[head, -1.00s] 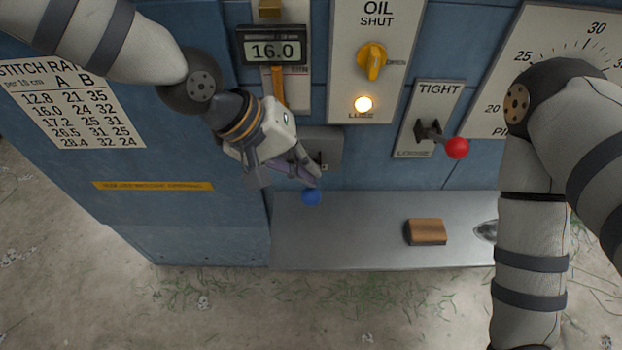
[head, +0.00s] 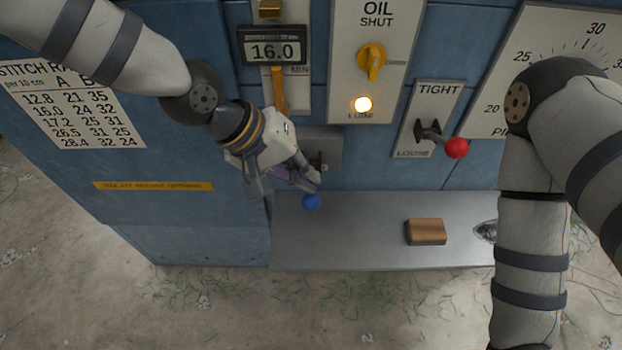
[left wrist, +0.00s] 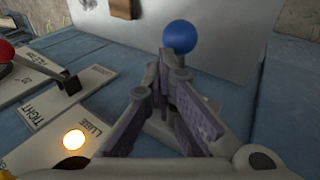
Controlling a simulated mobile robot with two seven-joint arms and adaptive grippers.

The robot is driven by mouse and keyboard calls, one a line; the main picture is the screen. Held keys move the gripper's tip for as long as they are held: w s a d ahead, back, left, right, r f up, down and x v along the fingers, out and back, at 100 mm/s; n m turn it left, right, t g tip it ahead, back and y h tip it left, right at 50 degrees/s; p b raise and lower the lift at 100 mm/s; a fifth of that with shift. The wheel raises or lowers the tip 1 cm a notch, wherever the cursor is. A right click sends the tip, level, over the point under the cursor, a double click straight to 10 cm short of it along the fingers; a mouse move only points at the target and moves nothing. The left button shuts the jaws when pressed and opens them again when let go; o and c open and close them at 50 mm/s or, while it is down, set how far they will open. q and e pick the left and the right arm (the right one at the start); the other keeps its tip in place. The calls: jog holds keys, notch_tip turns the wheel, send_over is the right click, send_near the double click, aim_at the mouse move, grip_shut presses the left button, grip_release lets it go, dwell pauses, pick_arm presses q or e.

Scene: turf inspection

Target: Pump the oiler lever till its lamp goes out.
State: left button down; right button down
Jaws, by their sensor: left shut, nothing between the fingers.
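The oiler lever shows as a blue ball knob (head: 311,202) low in front of a grey bracket plate (head: 322,146); most of its arm is hidden behind my gripper. The amber lube lamp (head: 363,104) is lit on the OIL panel; it also glows in the left wrist view (left wrist: 74,138). My left gripper (head: 316,184) is shut and empty, its fingertips right above the blue knob. In the left wrist view the knob (left wrist: 181,38) lies just beyond the fingertips; I cannot tell whether they touch. My right gripper is out of view.
A yellow OIL knob (head: 371,61) sits above the lamp. A red-knobbed TIGHT/LOOSE lever (head: 456,148) stands to the right. A wooden block (head: 426,231) lies on the grey shelf (head: 350,245). My right arm covers the right side.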

aim_at(304, 196)
pick_arm(q)
jog(key=shift+s+f, duration=0.3)
jog(key=shift+f, duration=0.35)
jog(key=shift+s+f, duration=0.35)
jog(key=shift+f, duration=0.3)
jog(key=shift+s+f, duration=0.3)
jog(key=shift+f, duration=0.35)
dwell(1.8)
jog(key=shift+r, duration=0.1)
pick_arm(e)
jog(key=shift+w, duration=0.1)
pick_arm(q)
jog(key=w+r+p, duration=0.1)
jog(key=w+r, duration=0.2)
jog(key=r, duration=0.3)
jog(key=shift+w+r, duration=0.15)
jog(key=shift+r, duration=0.25)
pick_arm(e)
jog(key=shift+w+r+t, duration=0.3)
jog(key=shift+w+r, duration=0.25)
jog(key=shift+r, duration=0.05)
